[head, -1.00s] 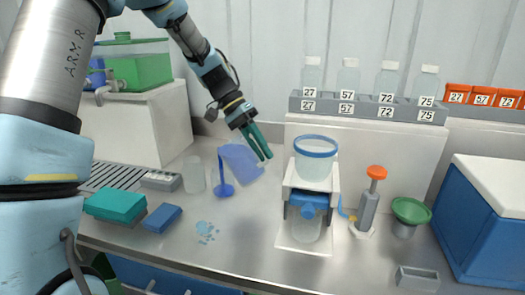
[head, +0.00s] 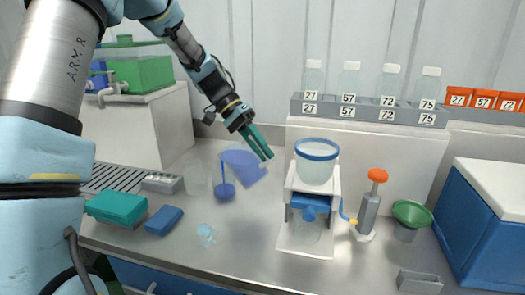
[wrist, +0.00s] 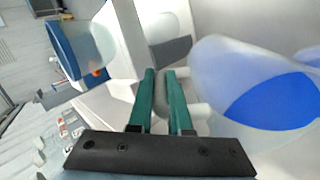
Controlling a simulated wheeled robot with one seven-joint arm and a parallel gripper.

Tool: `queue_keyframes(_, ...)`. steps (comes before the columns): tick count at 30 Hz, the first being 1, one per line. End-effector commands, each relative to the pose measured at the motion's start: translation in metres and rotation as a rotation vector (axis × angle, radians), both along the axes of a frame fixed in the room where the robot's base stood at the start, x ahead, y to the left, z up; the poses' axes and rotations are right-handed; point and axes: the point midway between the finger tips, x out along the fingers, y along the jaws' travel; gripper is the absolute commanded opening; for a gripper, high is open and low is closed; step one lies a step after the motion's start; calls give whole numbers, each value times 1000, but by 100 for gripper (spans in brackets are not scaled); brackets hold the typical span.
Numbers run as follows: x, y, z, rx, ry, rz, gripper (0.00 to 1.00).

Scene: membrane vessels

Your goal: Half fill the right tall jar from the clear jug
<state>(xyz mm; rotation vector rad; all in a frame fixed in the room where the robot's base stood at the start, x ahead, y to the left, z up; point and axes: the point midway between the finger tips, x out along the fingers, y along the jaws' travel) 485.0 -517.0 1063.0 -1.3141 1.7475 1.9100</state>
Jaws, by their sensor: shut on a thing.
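My gripper (head: 263,150) is shut on the clear jug (head: 243,167), its fingers on the pale handle side. The wrist view also shows my gripper (wrist: 167,80) beside the jug (wrist: 225,75), which holds blue liquid. The jug is tilted to the left in the head view. A thin blue stream falls from its lip into the right tall jar (head: 225,191), whose walls are barely visible; a shallow blue layer lies at its bottom. The left tall jar (head: 196,181) is clear, looks empty, and stands just left of it.
A white stand with a blue-rimmed vessel (head: 316,170) is right of the jug. An orange-topped pump (head: 369,208) and green funnel (head: 411,213) stand further right. Teal (head: 115,205) and blue (head: 164,220) blocks lie left. A light-blue patch (head: 206,234) marks the bench in front.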

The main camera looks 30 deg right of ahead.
Motion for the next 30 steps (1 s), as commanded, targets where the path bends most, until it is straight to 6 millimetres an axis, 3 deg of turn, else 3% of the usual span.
queue_keyframes(30,3,2,5,-45,67,0,0)
